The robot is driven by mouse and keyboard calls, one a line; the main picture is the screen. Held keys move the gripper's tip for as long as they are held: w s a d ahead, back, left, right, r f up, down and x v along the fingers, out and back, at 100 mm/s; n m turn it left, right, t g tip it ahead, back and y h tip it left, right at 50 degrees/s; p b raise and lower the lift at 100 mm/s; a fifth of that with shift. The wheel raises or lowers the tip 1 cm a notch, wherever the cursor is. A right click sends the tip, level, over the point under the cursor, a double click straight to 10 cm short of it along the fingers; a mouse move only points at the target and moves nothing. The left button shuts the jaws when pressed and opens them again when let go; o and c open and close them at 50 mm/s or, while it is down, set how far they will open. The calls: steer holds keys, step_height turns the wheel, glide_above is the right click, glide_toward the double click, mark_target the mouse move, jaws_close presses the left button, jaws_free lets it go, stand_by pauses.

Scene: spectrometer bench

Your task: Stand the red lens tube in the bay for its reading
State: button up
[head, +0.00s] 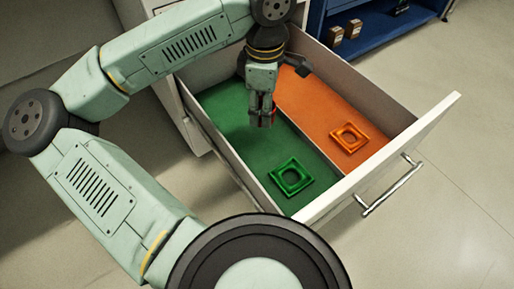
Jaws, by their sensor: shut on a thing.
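My gripper (262,118) points down over the green-floored compartment (233,107) of an open drawer. It is shut on the red lens tube (273,116), of which only a small red sliver shows between the fingers. The fingers hide the rest, so I cannot tell the tube's tilt. A green square frame (290,177) with an opening lies in the green compartment, nearer the drawer front than my gripper. An orange square frame (349,138) lies in the orange-floored compartment (310,103) to the right. Both frames look empty.
A thin divider (312,148) separates the two compartments. The white drawer front (385,157) with its bar handle (392,188) and the side walls stand up around them. A blue shelf (385,32) with small boxes stands at the back right.

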mark_target(261, 144)
steer(key=shift+s+a+f+b, duration=0.1)
steer(key=shift+s+f+b, duration=0.15)
steer(key=shift+f, duration=0.3)
step_height(261, 144, down, 9)
steer(key=b, duration=0.3)
steer(key=shift+w, duration=0.1)
steer(key=shift+f, duration=0.15)
steer(key=o, duration=1.3)
step_height(261, 144, up, 12)
steer(key=p, duration=0.3)
steer(key=shift+r+p, duration=0.2)
steer(key=shift+p, duration=0.2)
